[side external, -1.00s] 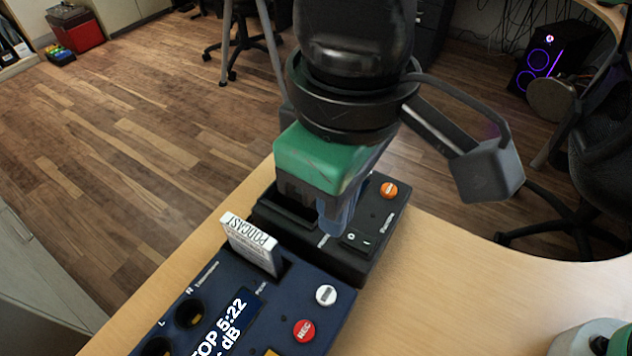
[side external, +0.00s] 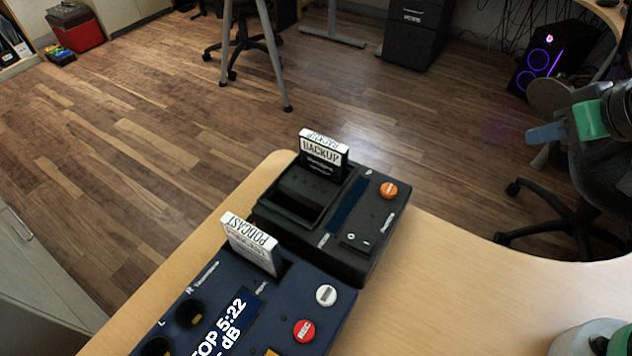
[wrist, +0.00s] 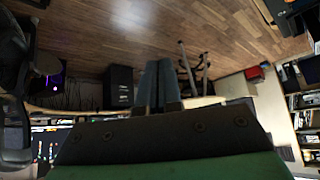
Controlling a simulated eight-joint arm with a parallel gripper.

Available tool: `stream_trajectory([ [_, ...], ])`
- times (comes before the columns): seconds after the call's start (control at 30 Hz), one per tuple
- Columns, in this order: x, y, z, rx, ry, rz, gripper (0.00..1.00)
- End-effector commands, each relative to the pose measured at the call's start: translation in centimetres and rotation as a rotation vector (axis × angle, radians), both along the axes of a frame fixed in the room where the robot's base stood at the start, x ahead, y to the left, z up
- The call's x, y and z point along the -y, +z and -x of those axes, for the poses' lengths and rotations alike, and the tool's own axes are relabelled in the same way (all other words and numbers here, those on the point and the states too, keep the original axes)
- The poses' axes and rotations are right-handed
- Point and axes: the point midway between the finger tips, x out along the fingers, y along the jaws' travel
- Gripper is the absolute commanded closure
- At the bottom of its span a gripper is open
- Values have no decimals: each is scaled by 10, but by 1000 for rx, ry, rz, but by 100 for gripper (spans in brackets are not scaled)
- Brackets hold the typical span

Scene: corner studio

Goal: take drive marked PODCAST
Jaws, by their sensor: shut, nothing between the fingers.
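The white drive marked PODCAST (side external: 250,243) stands upright in a slot of the dark blue recorder (side external: 212,285) in the side external view. My gripper (side external: 532,135) is at the right edge of the side external view, well away from both drives. In the wrist view its two blue-grey fingers (wrist: 158,85) are together and empty. Neither drive is clear in the wrist view.
The dock has an orange button (side external: 388,190), a rocker switch and an empty-looking bay beside BACKUP. The recorder has knobs, a red REC button (side external: 304,330) and a lit display. Bare wooden desk (side external: 450,285) lies right of both devices. A chair stands behind the desk.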

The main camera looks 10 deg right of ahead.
Motion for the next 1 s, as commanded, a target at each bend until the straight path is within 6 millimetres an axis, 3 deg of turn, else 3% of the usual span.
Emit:
stream_trajectory([
  [0.17, 0, 0, 0, -1, 1, -1, 97],
  [0.3, 0, 0, 0, -2, 1, 0, 57],
  [0.37, -1, 0, 0, -2, 1, 0, 43],
  [0.77, -1, 6, 0, -2, 1, 0, 43],
  [1.0, -1, 45, 0, -2, 1, 0, 43],
])
